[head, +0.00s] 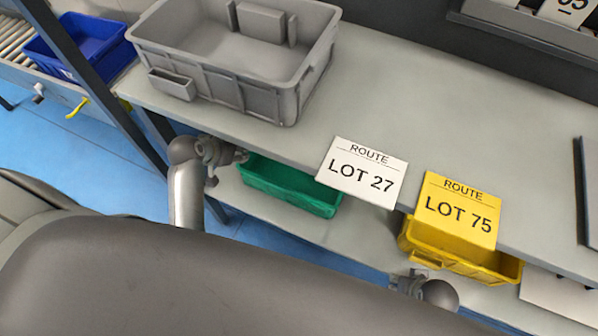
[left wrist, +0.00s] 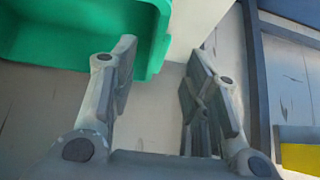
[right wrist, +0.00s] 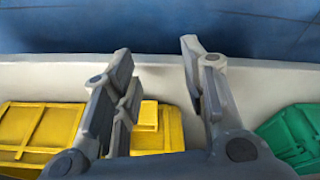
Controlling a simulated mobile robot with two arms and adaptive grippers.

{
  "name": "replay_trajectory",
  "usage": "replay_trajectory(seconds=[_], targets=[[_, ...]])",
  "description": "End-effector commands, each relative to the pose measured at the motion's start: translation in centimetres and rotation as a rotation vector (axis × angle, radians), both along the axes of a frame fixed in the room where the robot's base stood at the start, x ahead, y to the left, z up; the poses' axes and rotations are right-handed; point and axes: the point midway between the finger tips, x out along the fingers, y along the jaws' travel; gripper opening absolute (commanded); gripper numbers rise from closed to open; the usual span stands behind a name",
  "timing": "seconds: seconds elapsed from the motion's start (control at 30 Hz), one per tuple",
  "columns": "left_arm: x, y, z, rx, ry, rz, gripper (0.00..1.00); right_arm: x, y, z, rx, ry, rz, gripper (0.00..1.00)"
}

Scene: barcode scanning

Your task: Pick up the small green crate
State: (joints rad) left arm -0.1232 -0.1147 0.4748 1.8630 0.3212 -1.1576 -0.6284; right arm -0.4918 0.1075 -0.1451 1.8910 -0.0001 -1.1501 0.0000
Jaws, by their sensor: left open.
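The small green crate (head: 285,187) sits on the lower shelf, partly under the upper table edge. My left gripper (head: 243,156) is at the crate's left end in the head view. In the left wrist view the gripper (left wrist: 160,75) is open, with the green crate (left wrist: 90,35) at the upper left beside one finger; nothing shows between the fingers. My right gripper (head: 405,284) is near the yellow crate (head: 460,253). In the right wrist view the gripper (right wrist: 160,75) is open, with yellow crates (right wrist: 50,130) at the left and the green crate (right wrist: 292,135) at the right.
A grey bin (head: 215,75) stands on the upper table (head: 420,110). A white LOT 27 card (head: 362,172) and a yellow LOT 75 card (head: 457,209) are at the table's front edge. A blue crate (head: 75,48) is at the far left. A dark post (head: 95,85) stands left of the table.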

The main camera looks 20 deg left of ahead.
Motion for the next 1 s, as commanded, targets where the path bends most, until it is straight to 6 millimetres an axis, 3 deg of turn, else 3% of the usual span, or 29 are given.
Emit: replay_trajectory(seconds=[0.17,0.5,0.83,1.0], targets=[[1.0,0.5,-0.5,-0.004,-0.023,0.005,0.43,0.2,0.0,0.5,0.001,-0.007,-0.001,0.4],[3.4,0.2,-3.5,-0.005,-0.021,0.004,0.43,0.5,0.0,5.0,0.002,-0.031,-0.005,0.4],[4.2,0.1,-4.5,-0.003,-0.021,0.005,0.43,0.4,-0.1,6.8,0.003,-0.039,-0.006,0.4],[5.2,-0.2,-5.6,-0.005,-0.022,0.004,0.43,0.1,-0.2,8.9,0.003,-0.053,-0.007,0.4]])
